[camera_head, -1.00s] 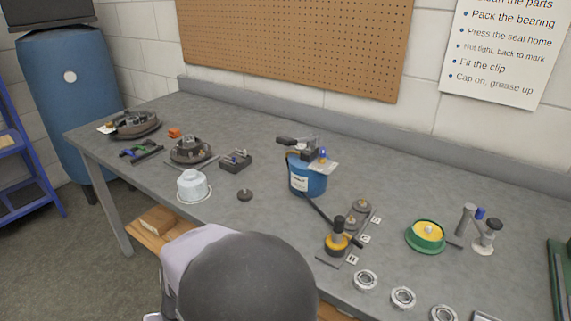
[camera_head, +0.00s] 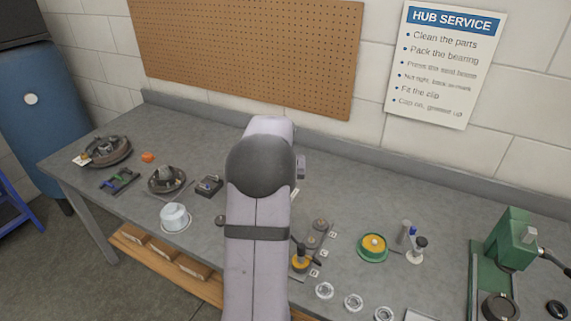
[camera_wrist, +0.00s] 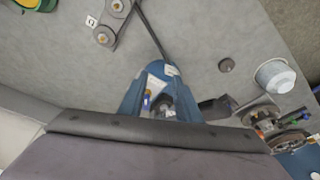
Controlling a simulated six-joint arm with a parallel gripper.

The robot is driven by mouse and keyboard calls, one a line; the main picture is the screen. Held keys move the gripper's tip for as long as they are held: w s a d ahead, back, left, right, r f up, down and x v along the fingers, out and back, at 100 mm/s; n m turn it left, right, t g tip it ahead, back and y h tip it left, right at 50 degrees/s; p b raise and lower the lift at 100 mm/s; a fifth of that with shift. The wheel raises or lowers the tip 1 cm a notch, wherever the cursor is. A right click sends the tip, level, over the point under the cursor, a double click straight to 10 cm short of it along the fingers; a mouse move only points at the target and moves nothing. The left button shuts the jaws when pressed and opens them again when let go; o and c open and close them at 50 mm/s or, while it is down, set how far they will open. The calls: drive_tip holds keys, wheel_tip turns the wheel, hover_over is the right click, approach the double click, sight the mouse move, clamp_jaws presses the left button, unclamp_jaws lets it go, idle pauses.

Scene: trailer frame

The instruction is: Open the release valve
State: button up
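A blue grease-pump pot (camera_wrist: 161,67) with a white label shows near the middle of the wrist view. On its top are a pale plate (camera_wrist: 155,82), a small upright blue part (camera_wrist: 147,100) and dark metal fittings (camera_wrist: 167,103). A black handle (camera_wrist: 217,108) sticks out to the right. I cannot tell which part is the release valve. My gripper's dark body (camera_wrist: 157,126) covers the lower wrist view, close to the pump top. Blue edges flank the fittings, but fingers and pot are hard to separate. In the head view my arm hides the pump and gripper.
A hose (camera_wrist: 150,33) runs from the pot to the bearing plate (camera_head: 313,240). A white cup (camera_head: 174,217), a green-and-yellow dish (camera_head: 373,247), several bearings and a green press (camera_head: 510,240) stand around the grey bench. A pegboard wall stands behind.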

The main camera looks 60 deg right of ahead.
drive_tip(key=d+r+h, duration=0.1)
drive_tip(key=d+r, duration=0.4)
drive_tip(key=d, duration=0.1)
drive_tip(key=shift+t, duration=0.3)
drive_tip(key=shift+w+p+x, duration=0.15)
drive_tip(key=shift+p+x, duration=0.65)
drive_tip(key=shift+x, duration=0.95)
drive_tip(key=shift+w+p+x, duration=0.15)
drive_tip(key=shift+p+x, duration=0.65)
drive_tip(key=shift+x, duration=0.95)
drive_tip(key=shift+a, duration=0.1)
clamp_jaws()
